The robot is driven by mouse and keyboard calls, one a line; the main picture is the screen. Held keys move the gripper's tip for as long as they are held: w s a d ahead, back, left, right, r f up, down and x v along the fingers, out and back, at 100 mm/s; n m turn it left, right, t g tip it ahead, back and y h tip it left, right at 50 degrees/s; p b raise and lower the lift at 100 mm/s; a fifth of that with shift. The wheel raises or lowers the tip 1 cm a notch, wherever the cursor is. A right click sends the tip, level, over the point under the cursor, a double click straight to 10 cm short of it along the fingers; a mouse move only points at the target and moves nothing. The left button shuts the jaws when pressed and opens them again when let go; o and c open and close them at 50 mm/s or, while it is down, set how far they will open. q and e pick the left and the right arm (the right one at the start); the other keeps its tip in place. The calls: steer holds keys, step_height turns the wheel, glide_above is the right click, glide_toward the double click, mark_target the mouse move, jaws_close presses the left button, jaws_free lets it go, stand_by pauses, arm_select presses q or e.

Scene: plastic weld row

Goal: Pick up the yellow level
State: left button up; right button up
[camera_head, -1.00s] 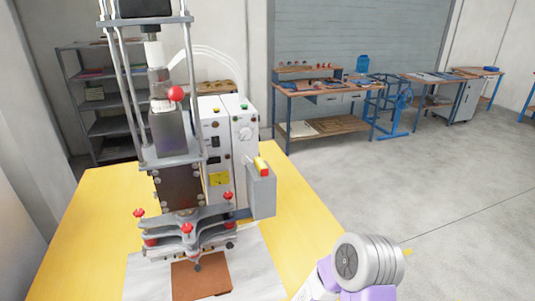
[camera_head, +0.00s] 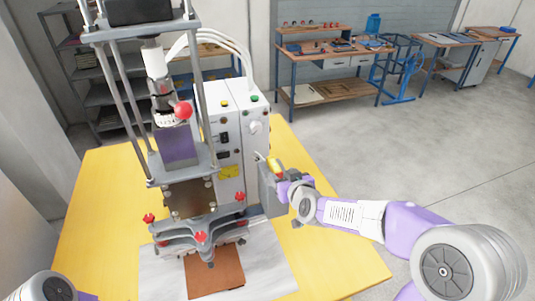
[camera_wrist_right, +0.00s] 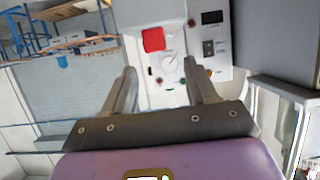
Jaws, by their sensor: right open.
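The yellow level (camera_head: 274,166) is a small yellow piece with a red end on the grey box at the right side of the welding machine. My right gripper (camera_head: 284,184) is beside it, at the right of the grey box, and partly covers the box. In the right wrist view my right gripper (camera_wrist_right: 162,78) is open, with nothing between its fingers. My left gripper is out of view; only part of that arm shows at lower left.
The welding machine (camera_head: 185,195) with red knobs and metal posts stands on the yellow table (camera_head: 340,250). A brown sheet (camera_head: 213,273) lies in front. The right part of the table is clear.

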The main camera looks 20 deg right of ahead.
mark_target(275, 166)
steer(key=shift+x, duration=3.8)
steer(key=shift+d+r, duration=0.15)
steer(key=shift+r, duration=0.05)
steer(key=shift+w, duration=0.1)
jaws_close()
